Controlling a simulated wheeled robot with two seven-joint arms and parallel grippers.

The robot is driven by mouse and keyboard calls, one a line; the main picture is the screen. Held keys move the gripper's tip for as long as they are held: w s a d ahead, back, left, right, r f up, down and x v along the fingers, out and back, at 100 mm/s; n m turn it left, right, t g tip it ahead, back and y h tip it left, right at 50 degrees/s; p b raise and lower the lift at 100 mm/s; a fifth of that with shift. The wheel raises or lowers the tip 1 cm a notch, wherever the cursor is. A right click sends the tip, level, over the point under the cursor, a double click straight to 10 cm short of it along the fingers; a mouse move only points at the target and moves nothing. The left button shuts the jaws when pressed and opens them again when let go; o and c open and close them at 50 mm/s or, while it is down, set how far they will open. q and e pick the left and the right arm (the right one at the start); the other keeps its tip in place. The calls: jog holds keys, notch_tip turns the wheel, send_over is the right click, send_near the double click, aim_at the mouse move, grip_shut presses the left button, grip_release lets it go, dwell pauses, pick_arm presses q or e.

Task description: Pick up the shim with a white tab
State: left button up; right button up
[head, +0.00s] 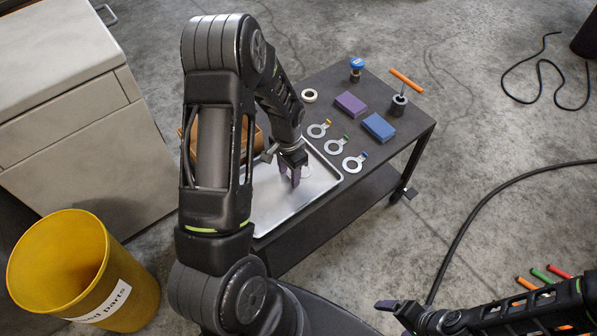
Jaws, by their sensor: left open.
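My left gripper (290,181) is open, pointing down low over the metal tray (266,208). A pale ring shape (305,171) shows just right of its fingers, partly hidden; I cannot tell whether it is the white-tabbed shim or whether the fingers touch it. Three ring shims lie in a row on the dark table right of the tray: one with a yellowish tab (317,131), one with a green tab (334,147), one with a bluish tab (352,164). No white tab is clearly visible. My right gripper (388,306) is at the lower right, away from the table.
A purple block (350,104), a blue block (378,127), a white tape roll (310,96), a blue-topped item (356,69), a dark cup (398,105) and an orange stick (406,81) occupy the table's far side. A yellow bin (130,302) stands lower left.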

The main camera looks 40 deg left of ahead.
pick_arm(q)
jog(key=shift+c, duration=0.4)
grip_shut()
